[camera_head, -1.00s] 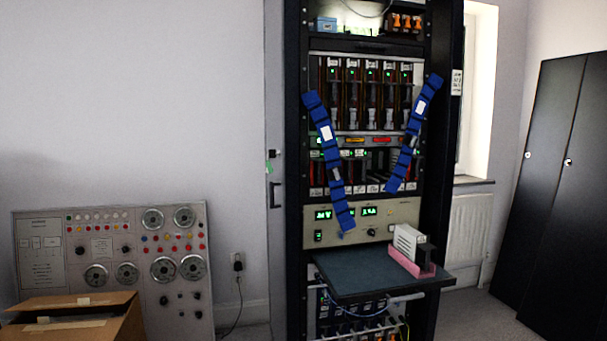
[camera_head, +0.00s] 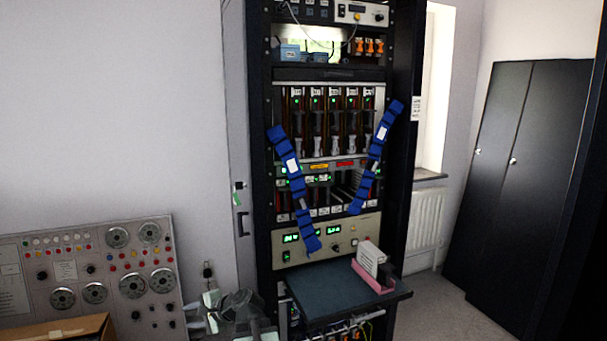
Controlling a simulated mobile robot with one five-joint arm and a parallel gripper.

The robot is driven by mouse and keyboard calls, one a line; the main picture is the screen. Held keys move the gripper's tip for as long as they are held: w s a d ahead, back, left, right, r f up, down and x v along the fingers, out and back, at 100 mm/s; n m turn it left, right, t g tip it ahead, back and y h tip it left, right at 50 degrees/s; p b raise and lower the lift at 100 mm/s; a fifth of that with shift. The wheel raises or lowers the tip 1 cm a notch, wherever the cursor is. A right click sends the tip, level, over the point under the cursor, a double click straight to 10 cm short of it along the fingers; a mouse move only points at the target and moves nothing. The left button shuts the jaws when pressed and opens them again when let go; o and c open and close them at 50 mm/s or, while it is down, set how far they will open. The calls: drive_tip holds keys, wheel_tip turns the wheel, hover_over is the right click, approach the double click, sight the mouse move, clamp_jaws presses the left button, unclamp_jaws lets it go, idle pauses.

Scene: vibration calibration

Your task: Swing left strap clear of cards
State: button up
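The left strap (camera_head: 291,165) is blue with a white label. It hangs slantwise across the left side of the rack, from the upper left post down to the instrument panel, in front of the cards' left part. The upper cards (camera_head: 335,118) stand in a row with green lights; a lower row of cards (camera_head: 335,190) sits beneath. The right strap (camera_head: 378,150) slants the other way over the right side. My gripper (camera_head: 225,306) is at the bottom, left of the shelf, low and apart from the straps. Whether its fingers are open is unclear.
A dark shelf (camera_head: 325,292) juts from the rack below the instrument panel (camera_head: 340,238), with a white box in a pink holder (camera_head: 372,268) at its right. A control panel (camera_head: 90,275) and a cardboard box (camera_head: 60,330) stand left. Black cabinets (camera_head: 515,175) stand right.

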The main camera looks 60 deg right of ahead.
drive_tip(key=s+d+r+m+t+h+p, duration=0.25)
drive_tip(key=s+d+r+m, duration=0.2)
drive_tip(key=d+r, duration=0.4)
drive_tip(key=s+d+r+m+t+h+p, duration=0.1)
drive_tip(key=s+d+r+m+h+p, duration=0.3)
drive_tip(key=d+r, duration=0.5)
drive_tip(key=m+h+p, duration=0.4)
drive_tip(key=m+h, duration=0.2)
drive_tip(key=m, duration=0.5)
approach(303, 205)
drive_tip(key=shift+g, duration=0.45)
drive_tip(key=x, duration=0.8)
drive_tip(key=shift+w+d+r, duration=0.1)
drive_tip(key=shift+w+r, duration=0.15)
drive_tip(key=shift+r, duration=0.05)
clamp_jaws()
